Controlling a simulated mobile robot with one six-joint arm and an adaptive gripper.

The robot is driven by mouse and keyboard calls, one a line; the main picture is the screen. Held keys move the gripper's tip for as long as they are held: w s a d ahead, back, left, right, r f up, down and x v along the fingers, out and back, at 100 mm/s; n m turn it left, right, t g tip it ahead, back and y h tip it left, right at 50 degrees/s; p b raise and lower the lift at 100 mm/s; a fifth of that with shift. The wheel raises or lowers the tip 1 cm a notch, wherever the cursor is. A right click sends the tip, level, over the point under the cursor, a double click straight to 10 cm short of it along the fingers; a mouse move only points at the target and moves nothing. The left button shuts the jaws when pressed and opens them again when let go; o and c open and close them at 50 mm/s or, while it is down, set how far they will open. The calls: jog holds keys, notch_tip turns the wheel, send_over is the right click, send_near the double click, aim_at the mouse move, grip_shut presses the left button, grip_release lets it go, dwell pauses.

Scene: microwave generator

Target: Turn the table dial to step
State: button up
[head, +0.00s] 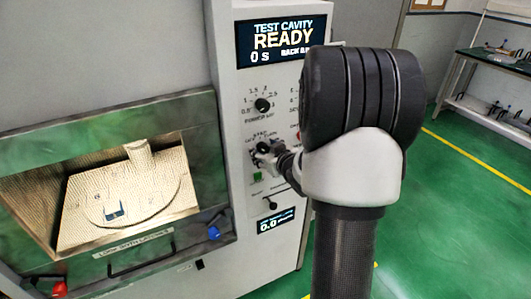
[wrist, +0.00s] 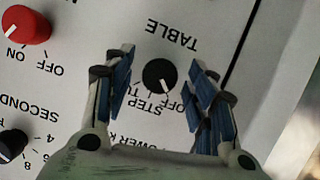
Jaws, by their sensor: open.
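The table dial (wrist: 159,75) is a small round black knob on the white panel in the wrist view. Its label TABLE and its position labels, STEP and OFF among them, read upside down there. A pale mark shows near the dial's edge on the side of these labels; I cannot tell exactly which label it points to. My gripper (wrist: 160,80) is open, with one blue-padded finger on each side of the dial and visible gaps between. In the head view my gripper (head: 266,151) is at the control panel and hides the dial.
A red ON/OFF knob (wrist: 25,22) and a black seconds knob (wrist: 12,145) lie left in the wrist view. In the head view a power knob (head: 263,105) sits above my gripper, under a READY display (head: 282,40). The lit cavity (head: 75,215) is left.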

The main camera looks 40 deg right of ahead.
jog(key=c, duration=1.1)
